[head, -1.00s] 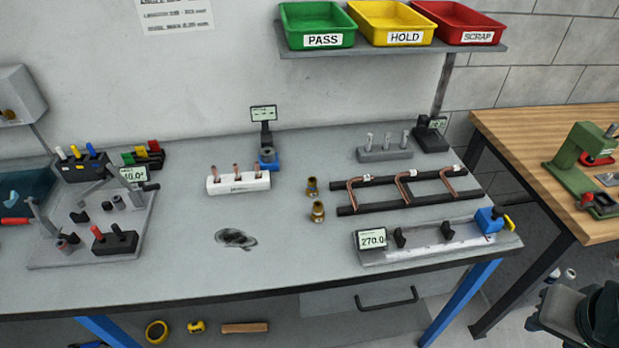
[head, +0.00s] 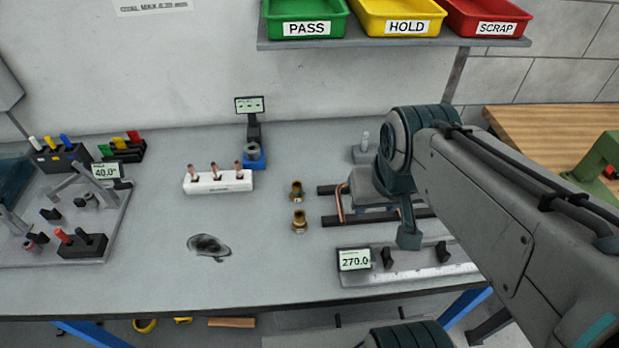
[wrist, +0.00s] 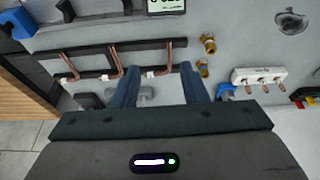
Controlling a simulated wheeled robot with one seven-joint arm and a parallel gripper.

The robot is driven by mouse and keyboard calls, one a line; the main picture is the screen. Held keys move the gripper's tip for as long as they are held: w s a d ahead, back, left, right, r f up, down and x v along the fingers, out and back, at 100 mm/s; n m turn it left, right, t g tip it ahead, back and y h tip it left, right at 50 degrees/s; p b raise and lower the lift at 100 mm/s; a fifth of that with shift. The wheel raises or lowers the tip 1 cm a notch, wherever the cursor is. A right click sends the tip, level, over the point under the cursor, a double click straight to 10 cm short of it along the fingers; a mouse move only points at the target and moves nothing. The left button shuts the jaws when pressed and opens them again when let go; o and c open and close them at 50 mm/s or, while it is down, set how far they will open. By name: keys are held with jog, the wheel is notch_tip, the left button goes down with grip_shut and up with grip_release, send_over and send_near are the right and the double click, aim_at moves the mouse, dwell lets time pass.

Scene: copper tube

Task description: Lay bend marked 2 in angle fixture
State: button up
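Three copper bends lie across a black two-rail rack. In the wrist view they are a left bend (wrist: 68,66), a middle bend (wrist: 116,60) and a right bend (wrist: 167,56). Each has a white tag; the numbers are too small to read. In the head view one bend (head: 342,203) shows; my arm hides the others. My gripper (wrist: 158,74) is open and empty, its fingers pointing toward the rack around the right bend's end in the wrist view, apparently above it. The angle fixture (head: 112,222), a grey plate with a 40.0° display (head: 106,171), stands at the bench's left.
A length gauge reading 270.0 (head: 354,260) lies in front of the rack (head: 410,216). Two brass fittings (head: 298,208) and a white block with copper stubs (head: 218,183) stand left of it. A dark stain (head: 208,246) marks otherwise clear bench.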

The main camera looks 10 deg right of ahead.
jog(key=w+f+g+h+b, duration=0.1)
jog(key=w+g+b, duration=0.15)
jog(key=w, duration=0.65)
jog(key=g+h+b, duration=0.1)
jog(key=b, duration=0.3)
send_near(338, 195)
jog(key=shift+w+d+f+p, duration=0.1)
jog(key=shift+d+f+p, duration=0.15)
jog(key=shift+f, duration=1.1)
jog(key=shift+s+d+f+p, duration=0.1)
jog(key=shift+d+f+p, duration=0.1)
jog(key=shift+f, duration=1.15)
jog(key=shift+w+d+f+p, duration=0.15)
jog(key=shift+f+p, duration=0.1)
jog(key=shift+f, duration=1.05)
grip_shut()
